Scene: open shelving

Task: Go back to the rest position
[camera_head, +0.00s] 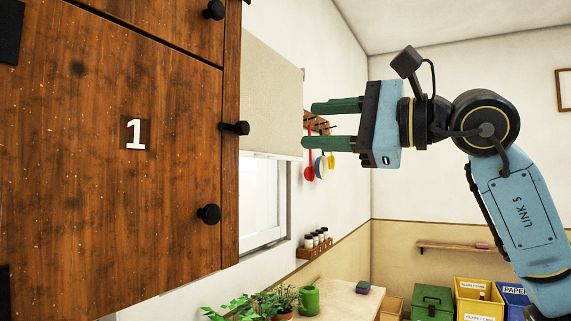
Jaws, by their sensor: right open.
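My right gripper (322,124) is raised in the upper middle of the head view, its arm coming in from the right. Its two green fingers are apart, point left and hold nothing. The fingertips are to the right of a wooden cabinet (110,200) marked with a white 1, and apart from its black knobs (235,128). My left gripper is not in view.
Utensils (310,170) hang on the wall behind the gripper. Below are a window, a spice rack (314,246), and a counter with plants (250,304) and a green mug (309,300). Yellow and blue bins (480,300) and a green box (432,303) stand lower right.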

